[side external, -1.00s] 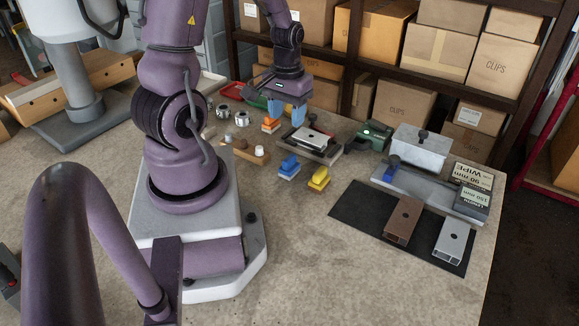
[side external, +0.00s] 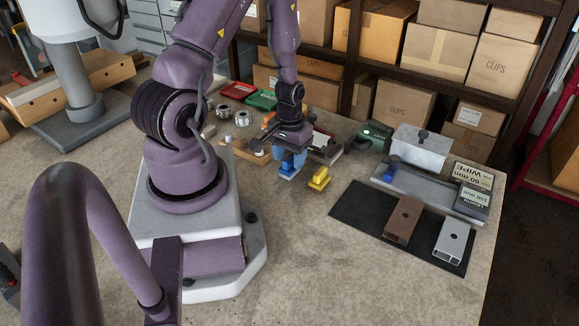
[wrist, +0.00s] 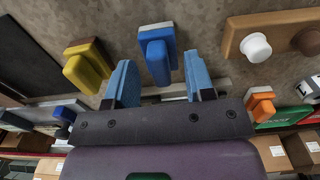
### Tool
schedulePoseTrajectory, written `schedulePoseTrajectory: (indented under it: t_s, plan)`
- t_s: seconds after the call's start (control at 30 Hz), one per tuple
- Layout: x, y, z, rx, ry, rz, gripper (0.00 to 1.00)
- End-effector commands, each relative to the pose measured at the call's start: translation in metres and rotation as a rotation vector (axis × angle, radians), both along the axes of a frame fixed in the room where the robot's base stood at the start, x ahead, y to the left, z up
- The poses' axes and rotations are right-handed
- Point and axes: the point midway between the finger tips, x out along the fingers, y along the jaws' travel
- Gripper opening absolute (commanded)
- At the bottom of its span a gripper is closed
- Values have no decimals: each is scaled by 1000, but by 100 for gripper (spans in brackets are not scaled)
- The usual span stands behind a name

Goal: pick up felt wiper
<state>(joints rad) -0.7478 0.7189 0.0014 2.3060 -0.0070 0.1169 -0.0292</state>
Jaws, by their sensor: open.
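A blue-handled wiper (wrist: 156,60) with a pale pad lies on the bench, between my gripper's blue fingers and a little beyond them in the wrist view. My gripper (wrist: 157,74) is open and empty, with a finger to each side of this wiper. In the side view my gripper (side external: 289,161) hangs low over the wiper, whose body is mostly hidden by the fingers. A yellow wiper (wrist: 86,66) with a brown pad lies beside it, also in the side view (side external: 318,179). An orange wiper (wrist: 260,104) lies farther off. I cannot tell by material which pad is felt.
A wooden block with round knobs (wrist: 285,38) lies close by. A green tray (side external: 262,100), a black mat (side external: 350,212) with brown and silver profiles, and a metal fixture (side external: 420,150) stand around. The front of the bench is clear.

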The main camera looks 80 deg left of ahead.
Motion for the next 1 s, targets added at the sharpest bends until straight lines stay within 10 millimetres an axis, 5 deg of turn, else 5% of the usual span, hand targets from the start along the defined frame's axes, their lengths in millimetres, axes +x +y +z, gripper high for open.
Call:
schedulePoseTrajectory:
  t_s: [0.33, 0.57, 1.0]
  plan:
    - [0, 0, -9, 1, -1, 0, 49]
    - [0, 0, -8, 1, -1, 0, 0]
    - [0, 1, -1, 1, -1, 0, 0]
